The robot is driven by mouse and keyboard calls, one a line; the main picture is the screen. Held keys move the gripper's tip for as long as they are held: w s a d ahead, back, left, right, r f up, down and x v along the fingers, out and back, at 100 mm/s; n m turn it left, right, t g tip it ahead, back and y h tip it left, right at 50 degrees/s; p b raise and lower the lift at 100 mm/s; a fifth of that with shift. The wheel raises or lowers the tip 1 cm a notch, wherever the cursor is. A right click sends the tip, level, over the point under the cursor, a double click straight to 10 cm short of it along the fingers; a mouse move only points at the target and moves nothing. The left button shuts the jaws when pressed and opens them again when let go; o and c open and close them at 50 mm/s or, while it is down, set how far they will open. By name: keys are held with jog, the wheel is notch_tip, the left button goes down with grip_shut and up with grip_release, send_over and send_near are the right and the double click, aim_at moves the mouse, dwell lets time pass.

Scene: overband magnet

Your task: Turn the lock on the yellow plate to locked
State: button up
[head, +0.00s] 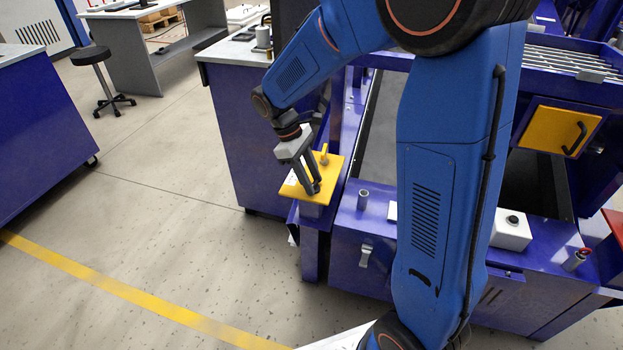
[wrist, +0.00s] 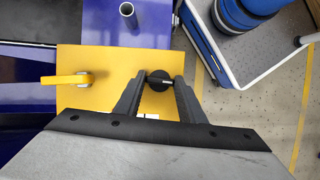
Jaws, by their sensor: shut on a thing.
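The yellow plate (head: 323,190) sits on a purple post at the left front of the machine; it also fills the middle of the wrist view (wrist: 105,62). My gripper (head: 314,188) reaches down to the plate. In the wrist view my gripper (wrist: 160,80) is shut on the lock (wrist: 159,83), a small round dark piece with a bar, near the plate's right edge. A yellow handle (wrist: 68,79) stands on the plate left of the lock; it shows behind my gripper in the head view (head: 324,155). A small white label by the lock is mostly hidden by my fingers.
A grey tube (wrist: 128,12) stands beside the plate, on the purple machine front (head: 345,235). A white box with a black button (head: 512,225) sits further right. A purple cabinet (head: 235,130) is behind the plate.

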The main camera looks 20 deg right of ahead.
jog(key=shift+n, duration=0.4)
jog(key=o, duration=1)
jog(key=shift+o, duration=0.2)
jog(key=v, duration=1.7)
jog(key=shift+s+r, duration=0.2)
jog(key=shift+r, duration=0.05)
jog(key=s+d+r+m+t+y, duration=0.1)
jog(key=s+d+m+t, duration=0.15)
jog(key=s+d, duration=0.35)
jog(key=s+d+r+m+t+y, duration=0.1)
jog(key=s+d+m+y, duration=0.15)
jog(key=s, duration=0.65)
jog(key=s+d+f+m+t, duration=0.2)
jog(key=s+f+m, duration=0.1)
jog(key=s, duration=0.3)
jog(key=s+d+f+m+t, duration=0.2)
jog(key=s+f, duration=0.1)
jog(key=s, duration=0.3)
jog(key=shift+m, duration=0.4)
